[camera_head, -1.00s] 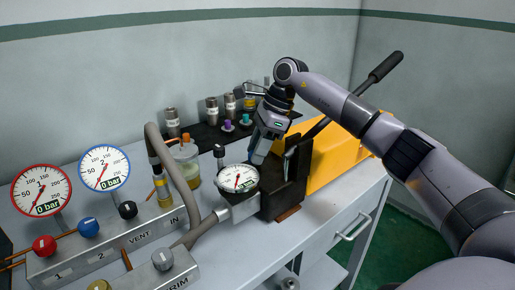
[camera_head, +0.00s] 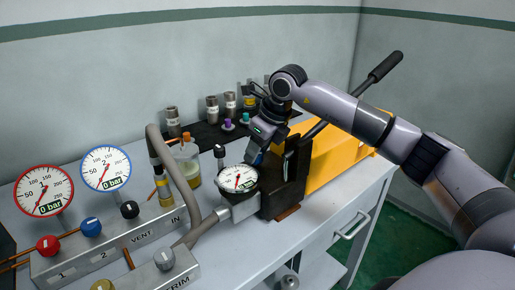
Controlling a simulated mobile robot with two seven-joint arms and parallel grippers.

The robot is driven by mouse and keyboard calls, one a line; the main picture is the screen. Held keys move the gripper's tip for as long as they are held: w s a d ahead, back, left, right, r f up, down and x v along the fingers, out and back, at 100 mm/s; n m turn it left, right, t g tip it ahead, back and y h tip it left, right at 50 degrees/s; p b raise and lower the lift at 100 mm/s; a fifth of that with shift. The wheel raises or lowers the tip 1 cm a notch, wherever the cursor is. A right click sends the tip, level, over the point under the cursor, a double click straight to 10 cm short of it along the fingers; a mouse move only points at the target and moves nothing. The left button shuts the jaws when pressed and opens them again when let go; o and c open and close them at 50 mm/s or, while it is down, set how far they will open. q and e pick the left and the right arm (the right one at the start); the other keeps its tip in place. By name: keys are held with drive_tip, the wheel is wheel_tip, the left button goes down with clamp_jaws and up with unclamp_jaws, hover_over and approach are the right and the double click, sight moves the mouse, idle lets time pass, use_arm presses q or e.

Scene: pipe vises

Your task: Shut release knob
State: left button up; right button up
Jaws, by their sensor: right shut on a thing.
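A hand pump stands on the bench, with a yellow tank (camera_head: 338,151), a dark front block (camera_head: 284,200) and a round white gauge (camera_head: 238,178). My right gripper (camera_head: 255,158) reaches down to the top of the dark block, just behind the gauge. Its fingers are shut on a small part there, which I take to be the release knob. The fingers and the block hide the knob, so its turn position does not show. My left gripper is not in view.
A black pump lever (camera_head: 385,67) rises at the back right. On the left are the red-rimmed gauge (camera_head: 43,191), the blue-rimmed gauge (camera_head: 106,167) and a valve manifold (camera_head: 110,252). A grey hose (camera_head: 178,170) arches beside a jar (camera_head: 188,160). Several metal fittings stand on a black mat (camera_head: 205,136).

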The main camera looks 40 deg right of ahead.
drive_tip(key=m+h, duration=0.1)
drive_tip(key=m, duration=0.3)
drive_tip(key=shift+a+m+h, duration=0.15)
drive_tip(key=shift+m+h, duration=0.15)
drive_tip(key=shift+h, duration=0.1)
drive_tip(key=shift+r+m+h+b, duration=0.1)
drive_tip(key=shift+m+h+b, duration=0.45)
drive_tip(key=shift+m, duration=1.35)
drive_tip(key=shift+h, duration=0.25)
drive_tip(key=o, duration=1)
drive_tip(key=shift+o, duration=0.2)
drive_tip(key=v, duration=0.7)
